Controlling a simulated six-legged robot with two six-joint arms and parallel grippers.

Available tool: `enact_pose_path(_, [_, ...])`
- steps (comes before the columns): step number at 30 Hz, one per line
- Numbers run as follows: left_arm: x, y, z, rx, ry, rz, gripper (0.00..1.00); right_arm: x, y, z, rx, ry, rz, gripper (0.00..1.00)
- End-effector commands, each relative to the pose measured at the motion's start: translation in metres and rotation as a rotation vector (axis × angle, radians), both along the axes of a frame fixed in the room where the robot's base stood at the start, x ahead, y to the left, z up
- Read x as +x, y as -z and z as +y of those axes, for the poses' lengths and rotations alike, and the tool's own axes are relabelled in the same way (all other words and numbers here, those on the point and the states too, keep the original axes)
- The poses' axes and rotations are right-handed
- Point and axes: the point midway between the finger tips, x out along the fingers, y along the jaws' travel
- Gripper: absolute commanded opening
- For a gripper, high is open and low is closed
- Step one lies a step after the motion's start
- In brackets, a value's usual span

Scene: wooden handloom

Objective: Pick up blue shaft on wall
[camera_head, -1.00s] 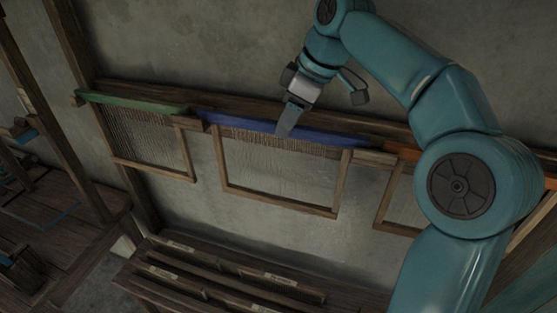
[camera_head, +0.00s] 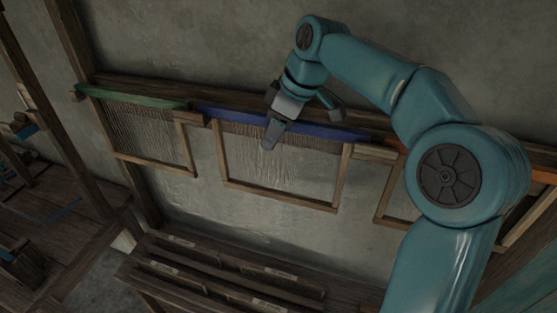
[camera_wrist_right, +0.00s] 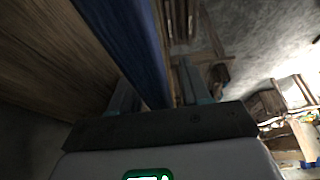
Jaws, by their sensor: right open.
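The blue shaft (camera_head: 335,131) is a long bar along the top of the middle wooden heddle frame on the wall. My right gripper (camera_head: 274,134) is at the shaft, left of its middle, with a finger in front of the bar. In the right wrist view, the blue shaft (camera_wrist_right: 136,38) runs down from the top into the gap between the open fingers of the right gripper (camera_wrist_right: 158,95). Whether the fingers touch it cannot be told. My left gripper is in neither view.
A green shaft (camera_head: 130,98) hangs to the left and an orange shaft (camera_head: 541,174) to the right. A wooden rail (camera_head: 150,86) runs behind them. A slatted wooden rack (camera_head: 225,276) stands below. The bare wall above the rail is clear.

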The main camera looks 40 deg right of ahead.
Motion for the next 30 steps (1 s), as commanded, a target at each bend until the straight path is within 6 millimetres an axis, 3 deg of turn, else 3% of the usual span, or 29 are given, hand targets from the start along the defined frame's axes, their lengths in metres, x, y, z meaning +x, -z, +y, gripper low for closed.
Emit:
enact_pose_path(12, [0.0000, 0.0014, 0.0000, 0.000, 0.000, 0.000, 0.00, -0.0001, 0.0023, -0.0001, 0.000, 0.000, 0.000, 0.47])
enact_pose_path(16, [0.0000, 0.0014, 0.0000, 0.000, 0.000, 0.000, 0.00, -0.0001, 0.0023, -0.0001, 0.000, 0.000, 0.000, 0.04])
enact_pose_path(17, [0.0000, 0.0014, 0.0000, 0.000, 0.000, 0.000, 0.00, 0.0000, 0.0023, 0.0000, 0.000, 0.000, 0.000, 0.00])
enact_pose_path(30, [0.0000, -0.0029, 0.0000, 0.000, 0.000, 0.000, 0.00, 0.0001, -0.0043, -0.0001, 0.000, 0.000, -0.002, 0.00])
